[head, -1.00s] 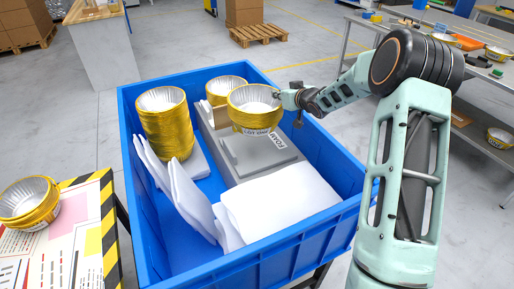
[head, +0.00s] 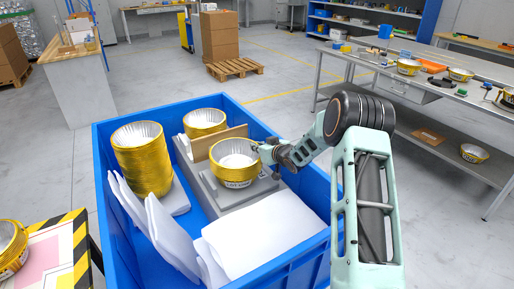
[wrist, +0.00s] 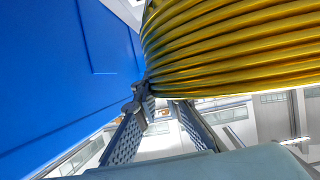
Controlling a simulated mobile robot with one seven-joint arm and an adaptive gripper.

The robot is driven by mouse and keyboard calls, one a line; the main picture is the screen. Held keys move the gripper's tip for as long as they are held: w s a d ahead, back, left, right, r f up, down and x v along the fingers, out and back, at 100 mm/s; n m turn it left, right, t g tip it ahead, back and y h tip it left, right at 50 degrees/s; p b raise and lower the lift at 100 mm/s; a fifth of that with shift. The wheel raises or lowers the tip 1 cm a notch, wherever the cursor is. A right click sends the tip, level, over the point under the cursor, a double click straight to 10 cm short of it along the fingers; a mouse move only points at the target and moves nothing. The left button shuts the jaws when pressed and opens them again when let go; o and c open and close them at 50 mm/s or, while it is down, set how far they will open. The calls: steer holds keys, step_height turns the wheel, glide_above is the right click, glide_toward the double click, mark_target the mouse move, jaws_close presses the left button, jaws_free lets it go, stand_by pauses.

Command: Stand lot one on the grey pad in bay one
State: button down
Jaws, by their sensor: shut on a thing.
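My gripper (head: 262,153) is shut on the right rim of a short gold stack of foil cups (head: 233,176) with white insides. The stack carries a dark "LOT" label, its number too small to read. It is upright over the grey pad (head: 262,187) inside the blue crate; I cannot tell whether its base touches. In the wrist view the ribbed gold stack (wrist: 230,50) fills the top right, beside the fingers (wrist: 145,100). A taller gold stack (head: 143,165) stands at the crate's left, and another gold stack (head: 205,124) stands at the back.
A brown divider (head: 203,150) separates the held stack from the back stack. White sheets (head: 265,232) lie at the crate's front, others (head: 168,230) lean at the left. The blue crate wall (head: 320,205) rises close on the right. A striped table (head: 60,245) is at front left.

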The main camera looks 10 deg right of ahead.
steer(key=shift+f, duration=0.2)
steer(key=c, duration=2)
jaws_free()
steer(key=shift+c, duration=0.2)
steer(key=shift+r, duration=0.25)
steer(key=v, duration=1.2)
steer(key=shift+p, duration=0.35)
